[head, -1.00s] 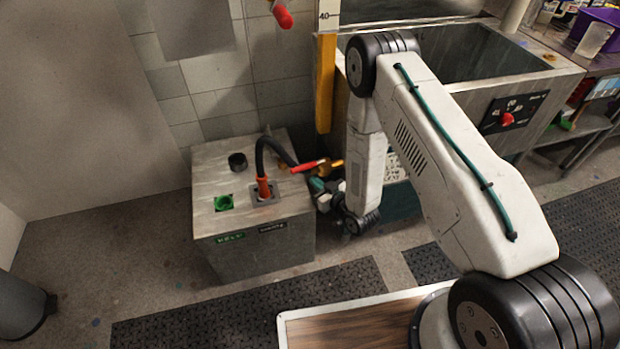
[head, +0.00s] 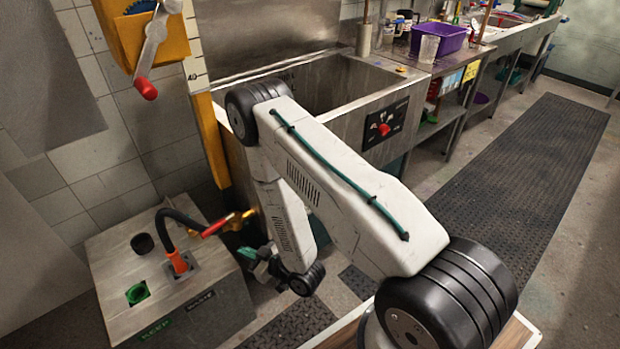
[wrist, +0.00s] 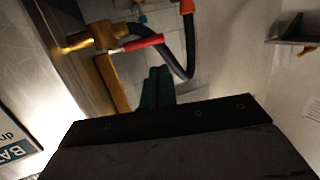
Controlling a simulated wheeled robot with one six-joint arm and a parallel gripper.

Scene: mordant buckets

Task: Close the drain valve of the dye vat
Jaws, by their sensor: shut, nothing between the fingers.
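The dye vat (head: 384,85) is a steel basin. Its brass drain valve (head: 246,215) sits low on the vat's side, with a red lever handle (head: 217,225) pointing left, roughly along the black hose. In the wrist view the brass valve body (wrist: 95,38) is at the upper left, and the red handle (wrist: 143,43) points right from it. My gripper (head: 250,257) is below and slightly right of the valve in the head view.
The black hose (head: 185,218) ends in an orange fitting on a steel box (head: 112,270) with a green-rimmed hole. A yellow post (head: 212,140) stands by the vat. A red-handled crank (head: 148,75) hangs at upper left. A dark mat (head: 530,160) covers the right floor.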

